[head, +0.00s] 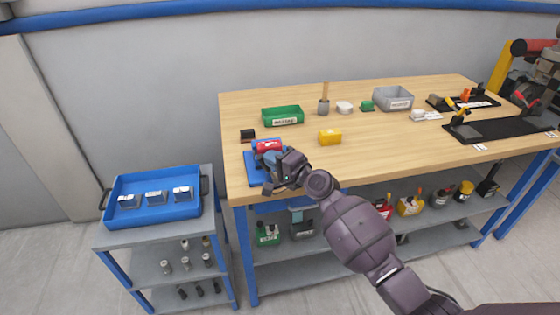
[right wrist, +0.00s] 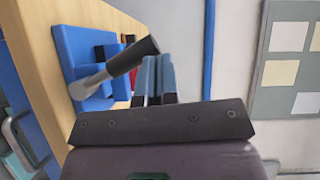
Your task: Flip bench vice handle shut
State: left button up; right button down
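The bench vice (head: 268,146), blue with a red part, sits on a blue plate at the left end of the workbench. My right gripper (head: 272,173) is right at its near side and hides part of it. In the right wrist view the vice handle shows as a pale metal rod with a dark grip (right wrist: 133,56), sticking out at a slant from the blue body. The gripper's two blue-tipped fingers (right wrist: 157,77) are close together, beside the end of the grip. Nothing shows between them; I cannot tell whether they touch the grip. My left gripper is out of view.
A trolley with a blue tray (head: 153,213) stands to the left.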

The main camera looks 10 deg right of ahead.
jog(key=shift+a+f, duration=0.2)
jog(key=shift+a, duration=1.05)
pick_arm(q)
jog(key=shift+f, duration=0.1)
pick_arm(e)
jog(key=shift+a, duration=0.1)
jog(key=shift+f, duration=0.15)
